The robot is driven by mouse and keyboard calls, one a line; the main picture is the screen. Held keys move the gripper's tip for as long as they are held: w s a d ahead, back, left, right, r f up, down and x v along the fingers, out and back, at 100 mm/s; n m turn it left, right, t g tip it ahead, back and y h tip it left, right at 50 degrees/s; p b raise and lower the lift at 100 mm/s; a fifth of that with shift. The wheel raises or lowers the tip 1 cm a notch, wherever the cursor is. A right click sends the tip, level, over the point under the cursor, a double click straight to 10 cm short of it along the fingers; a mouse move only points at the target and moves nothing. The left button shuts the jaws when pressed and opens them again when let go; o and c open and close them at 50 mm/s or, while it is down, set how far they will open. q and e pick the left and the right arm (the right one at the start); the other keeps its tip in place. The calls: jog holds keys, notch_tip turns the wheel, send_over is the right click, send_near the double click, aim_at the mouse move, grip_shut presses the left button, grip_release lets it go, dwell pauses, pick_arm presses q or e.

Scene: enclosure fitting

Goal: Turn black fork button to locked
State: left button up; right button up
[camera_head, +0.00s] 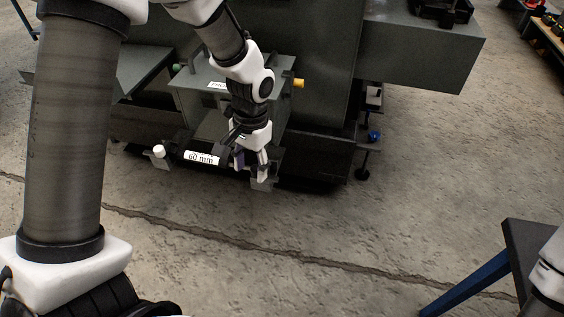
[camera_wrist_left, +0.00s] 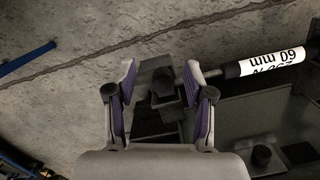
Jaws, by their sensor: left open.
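My left gripper (camera_head: 251,168) is open at the front lower edge of the grey enclosure fixture, pointing down. In the left wrist view its two purple-padded fingers (camera_wrist_left: 160,76) stand apart. A small black block-like knob (camera_wrist_left: 163,84), which looks like the black fork button, shows between and just beyond the fingertips. Contact cannot be told. In the head view the gripper hides this knob. Whether it stands at locked cannot be read. A black cylinder with a white "60 mm" label (camera_head: 202,158) lies beside the gripper. My right gripper is not in view.
A white knob (camera_head: 159,150) is at the cylinder's left end. The fixture carries a green knob (camera_head: 177,67) and a yellow knob (camera_head: 299,83). Another black knob (camera_wrist_left: 262,155) shows in the wrist view. A blue-legged table (camera_head: 515,255) stands right. The concrete floor in front is clear.

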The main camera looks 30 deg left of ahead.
aim_at(255, 169)
pick_arm(q)
jog(key=shift+t, duration=0.7)
jog(key=r, duration=0.1)
jog(key=w+r, duration=0.1)
jog(key=r, duration=0.2)
jog(key=shift+w+a+r, duration=0.15)
jog(key=shift+w+r, duration=0.2)
jog(key=shift+r, duration=0.05)
jog(key=shift+a+r, duration=0.15)
jog(key=shift+r, duration=0.05)
notch_tip(255, 169, down, 8)
jog(key=b, duration=0.3)
jog(key=shift+w+r, duration=0.1)
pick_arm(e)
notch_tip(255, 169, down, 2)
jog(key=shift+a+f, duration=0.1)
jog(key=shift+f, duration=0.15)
pick_arm(q)
jog(key=shift+c, duration=0.4)
grip_shut()
